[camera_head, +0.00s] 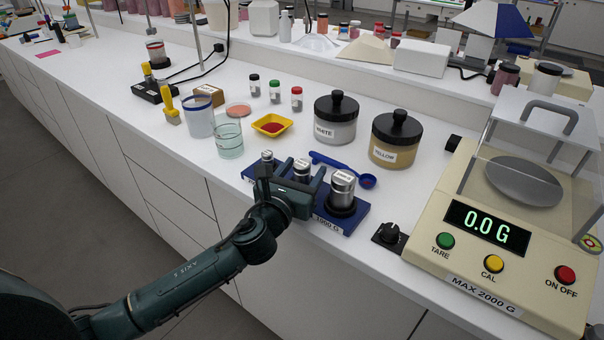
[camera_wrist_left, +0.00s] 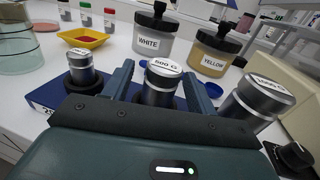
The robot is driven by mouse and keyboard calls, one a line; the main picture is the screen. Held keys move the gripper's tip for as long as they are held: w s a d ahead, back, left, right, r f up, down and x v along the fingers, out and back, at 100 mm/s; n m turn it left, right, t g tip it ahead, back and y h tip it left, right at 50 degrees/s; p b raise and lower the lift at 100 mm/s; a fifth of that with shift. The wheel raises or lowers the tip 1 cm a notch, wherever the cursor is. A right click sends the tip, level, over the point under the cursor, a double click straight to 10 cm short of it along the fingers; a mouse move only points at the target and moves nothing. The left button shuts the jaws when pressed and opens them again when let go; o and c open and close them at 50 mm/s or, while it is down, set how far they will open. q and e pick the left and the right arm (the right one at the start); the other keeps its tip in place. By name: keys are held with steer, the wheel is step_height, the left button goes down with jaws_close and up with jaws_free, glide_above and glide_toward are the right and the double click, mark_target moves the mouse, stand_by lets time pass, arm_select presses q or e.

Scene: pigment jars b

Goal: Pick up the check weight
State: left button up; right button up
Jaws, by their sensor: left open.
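Three silver cylindrical check weights stand on a blue rack (camera_head: 340,224) at the counter's front. The middle weight (camera_head: 302,168), its top reading 500 G in the wrist view (camera_wrist_left: 161,84), is between the fingers of my left gripper (camera_head: 294,174). The gripper is open, with one finger on each side of that weight; I cannot tell whether either touches it. The smaller weight (camera_head: 267,158) is to the left and the largest weight (camera_head: 343,184) to the right. The rack's front label reads 1000 G at the right. My right gripper is not in view.
A balance (camera_head: 486,223) reading 0.0 G stands at the right, a black knob (camera_head: 389,234) beside it. Behind the rack are a blue spoon (camera_head: 345,168), WHITE jar (camera_head: 336,120), YELLOW jar (camera_head: 395,140) and yellow dish (camera_head: 272,125). A glass beaker (camera_head: 230,141) stands at the left.

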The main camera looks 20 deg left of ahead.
arm_select(q)
steer(key=shift+c, duration=0.6)
jaws_close()
steer(key=shift+r, duration=0.1)
